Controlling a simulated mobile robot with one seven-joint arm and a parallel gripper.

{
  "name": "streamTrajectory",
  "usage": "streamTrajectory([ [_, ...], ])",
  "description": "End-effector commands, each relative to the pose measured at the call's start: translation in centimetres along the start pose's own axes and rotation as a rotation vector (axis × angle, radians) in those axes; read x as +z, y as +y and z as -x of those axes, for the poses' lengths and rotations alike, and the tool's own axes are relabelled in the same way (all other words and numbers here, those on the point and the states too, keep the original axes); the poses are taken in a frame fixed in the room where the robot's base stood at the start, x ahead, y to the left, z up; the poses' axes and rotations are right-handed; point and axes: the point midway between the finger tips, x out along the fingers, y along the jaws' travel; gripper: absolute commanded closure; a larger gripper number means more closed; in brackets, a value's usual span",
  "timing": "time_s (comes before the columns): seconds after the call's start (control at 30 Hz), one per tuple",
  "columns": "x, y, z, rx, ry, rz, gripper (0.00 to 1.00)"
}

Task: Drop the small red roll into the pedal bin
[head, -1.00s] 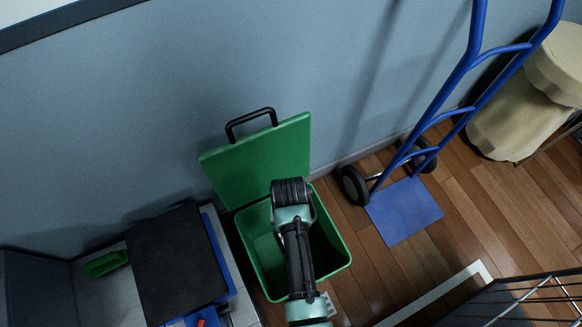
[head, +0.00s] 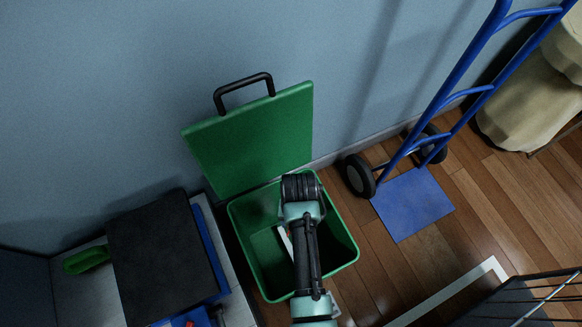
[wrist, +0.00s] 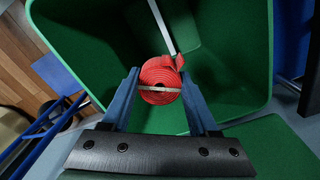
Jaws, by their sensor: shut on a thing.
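The small red roll (wrist: 160,80), a coiled strap with a pale band around it, is between the fingers of my gripper (wrist: 161,88) in the wrist view. The fingers are shut on it. Behind it in the wrist view is the open inside of the green pedal bin (wrist: 100,35). In the head view the pedal bin (head: 347,237) stands on the floor with its lid (head: 255,140) raised toward the wall. My arm reaches over the bin's opening there and hides the gripper and the roll. A pale strip (head: 285,242) shows inside the bin.
A blue hand truck (head: 440,120) stands right of the bin, its blue plate (head: 412,205) on the wooden floor. A black-topped stand (head: 165,260) and a green object (head: 87,259) are at the left. A dark wire-sided container (head: 530,300) is at the lower right.

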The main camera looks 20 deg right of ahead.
Motion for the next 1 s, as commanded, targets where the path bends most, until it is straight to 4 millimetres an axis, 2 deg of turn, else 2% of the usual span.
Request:
streamTrajectory([
  [0.07, 0.0, 0.0, -0.7, 0.000, 0.001, 0.000, 0.93],
  [0.33, 0.0, 0.0, -0.6, 0.000, 0.000, 0.000, 0.93],
  [0.37, 0.0, 0.0, -0.6, 0.000, 0.000, 0.000, 0.38],
  [0.53, 0.0, 0.0, -0.6, 0.000, 0.000, 0.000, 0.07],
  [0.57, 0.0, 0.0, -0.6, 0.000, 0.000, 0.000, 0.05],
  [0.87, 0.0, 0.0, -0.4, 0.000, 0.001, 0.000, 0.05],
  [1.0, -0.1, 0.0, 1.1, 0.000, 0.002, 0.000, 0.05],
])
